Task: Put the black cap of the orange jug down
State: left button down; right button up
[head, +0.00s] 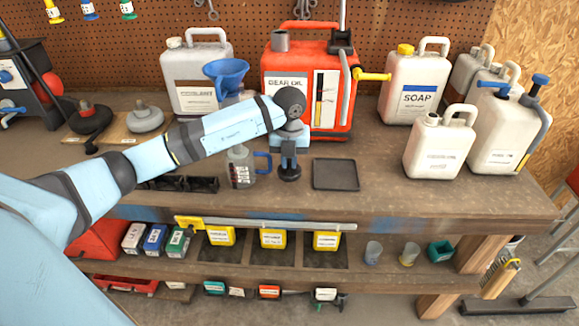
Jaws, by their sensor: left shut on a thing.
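The orange jug (270,62), labelled GEAR OIL, stands at the back of the bench, with a grey opening at its top left and a pump and yellow nozzle on its right. My left gripper (289,167) points down in front of the jug. It is shut on the black cap (289,175), a small dark round piece at its fingertips, close to the bench top. I cannot tell whether the cap touches the bench. A flat black tray (336,174) lies just right of the cap, apart from it. My right gripper is not in view.
A clear measuring jug (241,168) with a blue handle stands just left of the gripper. A white jug (198,72) and blue funnel (226,73) are behind my arm. White jugs, including the SOAP jug (413,88), stand right. The bench right of the tray is clear.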

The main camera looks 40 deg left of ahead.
pick_arm(q)
notch_tip(320, 180, down, 3)
jog(key=shift+r, duration=0.2)
jog(key=shift+f, duration=0.1)
jog(key=c, duration=1.2)
grip_release()
jog(key=shift+o, duration=0.2)
